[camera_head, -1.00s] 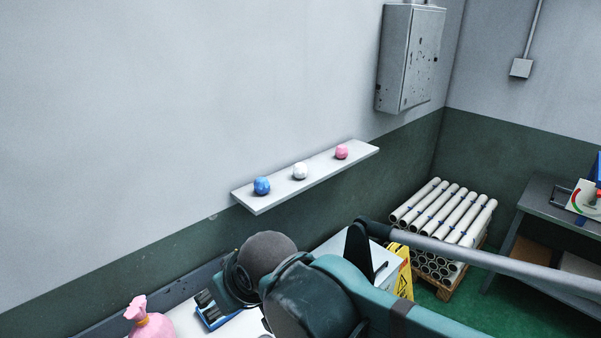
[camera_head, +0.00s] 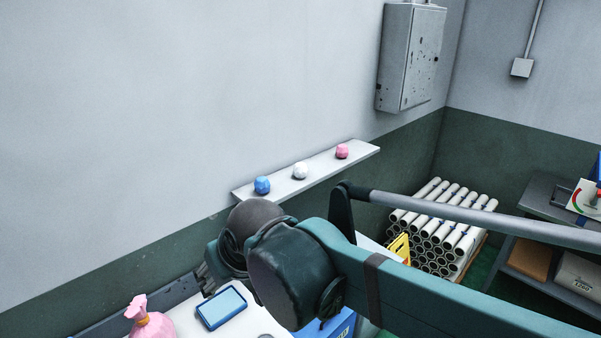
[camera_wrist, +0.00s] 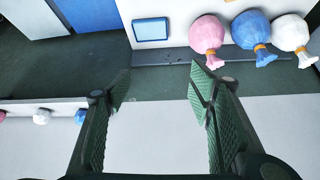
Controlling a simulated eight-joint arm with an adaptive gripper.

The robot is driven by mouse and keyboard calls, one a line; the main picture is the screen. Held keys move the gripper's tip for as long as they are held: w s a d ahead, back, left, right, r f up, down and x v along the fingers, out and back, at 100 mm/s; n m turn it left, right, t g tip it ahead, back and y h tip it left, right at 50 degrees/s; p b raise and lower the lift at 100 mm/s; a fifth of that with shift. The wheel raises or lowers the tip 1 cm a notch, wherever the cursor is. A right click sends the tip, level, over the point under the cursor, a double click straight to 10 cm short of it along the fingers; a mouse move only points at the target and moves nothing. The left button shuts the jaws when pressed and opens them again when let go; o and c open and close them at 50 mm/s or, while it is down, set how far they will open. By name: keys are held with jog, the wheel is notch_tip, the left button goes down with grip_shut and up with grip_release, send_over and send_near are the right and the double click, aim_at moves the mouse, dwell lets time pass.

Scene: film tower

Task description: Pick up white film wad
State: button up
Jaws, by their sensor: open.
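The white film wad (camera_head: 300,170) sits in the middle of a narrow wall shelf (camera_head: 270,203), between a blue wad (camera_head: 262,185) and a pink wad (camera_head: 342,151). In the wrist view the white wad (camera_wrist: 41,117) shows at the far left, by the shelf edge, with the blue wad (camera_wrist: 81,117) nearer my fingers. My gripper (camera_wrist: 162,84) is open and empty, with the wads to the left of its fingers and apart from them.
A table below the shelf bears a blue tray (camera_head: 221,308) and a pink tied bag (camera_head: 148,320). The wrist view also shows a blue bag (camera_wrist: 254,38) and a white bag (camera_wrist: 291,33). A grey wall cabinet (camera_head: 408,58) hangs above right. Stacked tubes (camera_head: 440,222) stand right.

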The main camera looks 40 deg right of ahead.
jog(key=w+d+r+m+g+h, duration=0.15)
jog(key=w+d+r+m, duration=0.35)
jog(key=w+d, duration=0.5)
jog(key=m+g+h+b, duration=0.25)
jog(key=m+g, duration=0.25)
jog(key=m, duration=0.6)
send_over(298, 165)
jog(key=a+p, duration=0.1)
jog(key=a, duration=0.2)
notch_tip(298, 165, down, 3)
jog(key=shift+w+d+f, duration=0.15)
jog(key=shift+d+f, duration=0.2)
jog(key=shift+d, duration=0.15)
jog(key=shift+x, duration=1.25)
